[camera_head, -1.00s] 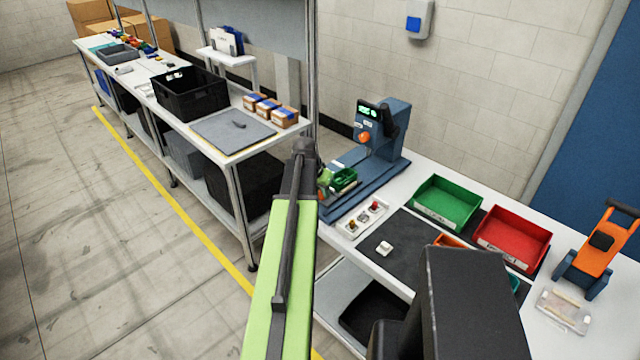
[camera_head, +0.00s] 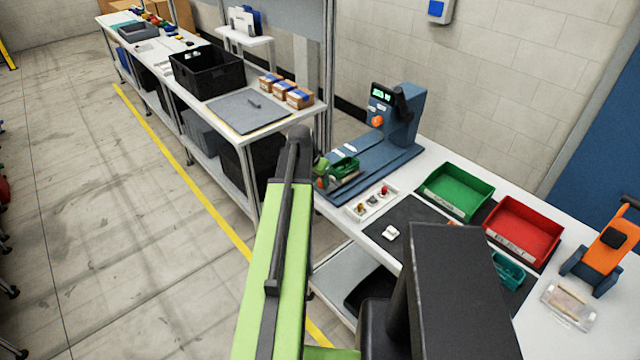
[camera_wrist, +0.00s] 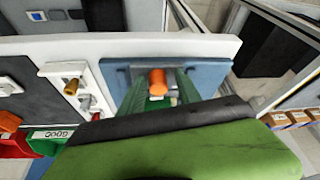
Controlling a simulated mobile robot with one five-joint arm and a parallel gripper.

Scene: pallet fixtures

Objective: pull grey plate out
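A blue press-like station (camera_head: 397,117) stands at the back of the right-hand table. A dark green fixture (camera_head: 345,166) sits on its base, with a thin greyish strip along it. I cannot tell for certain whether this strip is the grey plate. My gripper (camera_head: 320,172) is at the left end of the base, close to the fixture and partly hidden by my lime-green arm. In the wrist view, an orange cylinder (camera_wrist: 158,82) stands between two dark green bars (camera_wrist: 187,86) over the blue base (camera_wrist: 212,75). The finger opening is not clear.
A white block with knobs (camera_head: 373,203) lies in front of the station. Green (camera_head: 456,190) and red (camera_head: 523,230) bins and an orange tool (camera_head: 603,247) are to the right. A second bench (camera_head: 286,135) at left holds a grey mat (camera_head: 235,118) and a black crate (camera_head: 190,85).

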